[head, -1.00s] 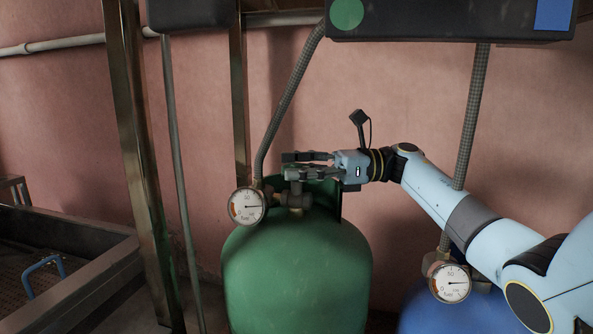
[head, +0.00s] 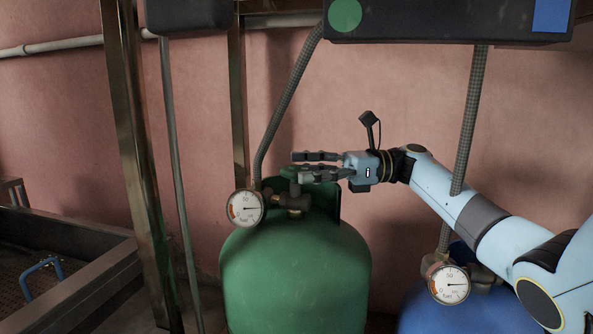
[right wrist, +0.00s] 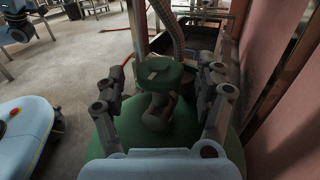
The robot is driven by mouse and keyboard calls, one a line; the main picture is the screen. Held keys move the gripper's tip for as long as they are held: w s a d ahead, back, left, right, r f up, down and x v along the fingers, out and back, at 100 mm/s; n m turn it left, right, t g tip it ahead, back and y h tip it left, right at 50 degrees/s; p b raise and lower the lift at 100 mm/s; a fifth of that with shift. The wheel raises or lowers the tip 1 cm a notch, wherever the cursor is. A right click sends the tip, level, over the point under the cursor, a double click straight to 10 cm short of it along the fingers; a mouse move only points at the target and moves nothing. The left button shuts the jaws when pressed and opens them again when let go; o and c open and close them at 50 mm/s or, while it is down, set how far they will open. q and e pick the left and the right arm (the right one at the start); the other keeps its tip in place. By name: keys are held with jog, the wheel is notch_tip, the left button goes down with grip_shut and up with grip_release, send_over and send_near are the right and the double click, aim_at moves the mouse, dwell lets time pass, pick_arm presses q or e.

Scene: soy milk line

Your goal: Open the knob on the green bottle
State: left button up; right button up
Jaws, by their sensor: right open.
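The green bottle (head: 295,275) stands upright in the middle of the head view, with a brass valve (head: 288,201) on top. Its round green knob (right wrist: 158,72) shows clearly in the right wrist view, between my open fingers and a little beyond them. In the head view the knob is mostly hidden by the fingers. My right gripper (head: 297,166) comes in from the right, open and empty, its fingers pointing left at the height of the bottle's top. Its fingers also show on either side in the right wrist view (right wrist: 162,80). My left gripper is not in view.
A gauge (head: 246,208) and a braided hose (head: 286,103) are at the valve's left. A blue bottle (head: 455,308) with its own gauge (head: 449,285) stands at the right, under my arm. A dark box (head: 450,22) hangs above. A metal post (head: 137,170) stands left.

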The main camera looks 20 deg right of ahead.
jog(key=s+d, duration=0.1)
jog(key=d, duration=0.8)
jog(key=shift+s+d, duration=0.4)
